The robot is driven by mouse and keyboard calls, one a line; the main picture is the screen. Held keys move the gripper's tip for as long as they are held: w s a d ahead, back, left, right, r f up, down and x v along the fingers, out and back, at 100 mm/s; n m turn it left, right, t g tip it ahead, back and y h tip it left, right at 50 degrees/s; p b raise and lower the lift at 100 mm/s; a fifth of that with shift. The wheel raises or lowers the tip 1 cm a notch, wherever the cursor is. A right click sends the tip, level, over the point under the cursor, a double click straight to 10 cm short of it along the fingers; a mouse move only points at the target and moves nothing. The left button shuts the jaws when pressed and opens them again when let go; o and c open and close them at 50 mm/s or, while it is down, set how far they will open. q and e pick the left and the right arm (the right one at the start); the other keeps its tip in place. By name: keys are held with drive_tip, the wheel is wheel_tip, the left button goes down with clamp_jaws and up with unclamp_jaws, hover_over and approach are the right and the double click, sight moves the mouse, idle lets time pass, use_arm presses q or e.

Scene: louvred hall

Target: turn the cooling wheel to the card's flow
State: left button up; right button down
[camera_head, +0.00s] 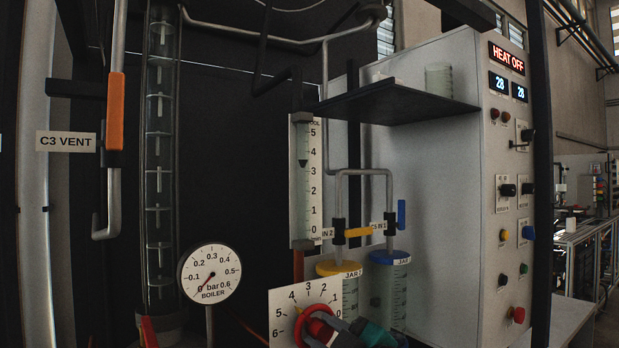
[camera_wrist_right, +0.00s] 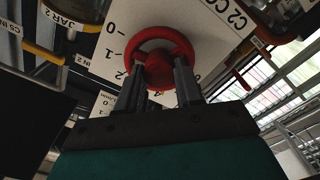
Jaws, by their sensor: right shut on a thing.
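The cooling wheel is a red ring (camera_head: 318,317) in front of a white plate (camera_head: 284,303) with a number scale, low in the head view. In the right wrist view the red wheel (camera_wrist_right: 158,35) is close up, by a plate marked "C2 CO…". My right gripper (camera_wrist_right: 160,72) is shut on the wheel, its two dark fingers reaching to it; it also shows in the head view (camera_head: 332,334). Above is an upright flow tube (camera_head: 304,205) with a 0 to 5 scale; its dark float (camera_head: 303,160) appears between 3 and 4. My left gripper is out of view.
Jars with yellow (camera_head: 339,268) and blue (camera_head: 389,257) lids stand close behind my right gripper. A dark shelf (camera_head: 393,101) juts out above. A control cabinet (camera_head: 450,190) reads HEAT OFF.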

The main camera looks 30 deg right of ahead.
drive_tip(key=c, duration=0.8)
unclamp_jaws()
drive_tip(key=shift+w+d+r, duration=0.15)
drive_tip(key=shift+d+r, duration=0.15)
drive_tip(key=shift+r, duration=0.2)
drive_tip(key=shift+o, duration=0.7)
drive_tip(key=shift+s+a+f, duration=0.1)
drive_tip(key=shift+s+f, duration=0.1)
drive_tip(key=shift+f, duration=0.05)
drive_tip(key=shift+s+f, duration=0.25)
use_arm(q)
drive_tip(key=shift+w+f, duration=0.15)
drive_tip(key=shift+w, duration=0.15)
use_arm(e)
drive_tip(key=s, duration=0.5)
drive_tip(key=shift+f, duration=0.1)
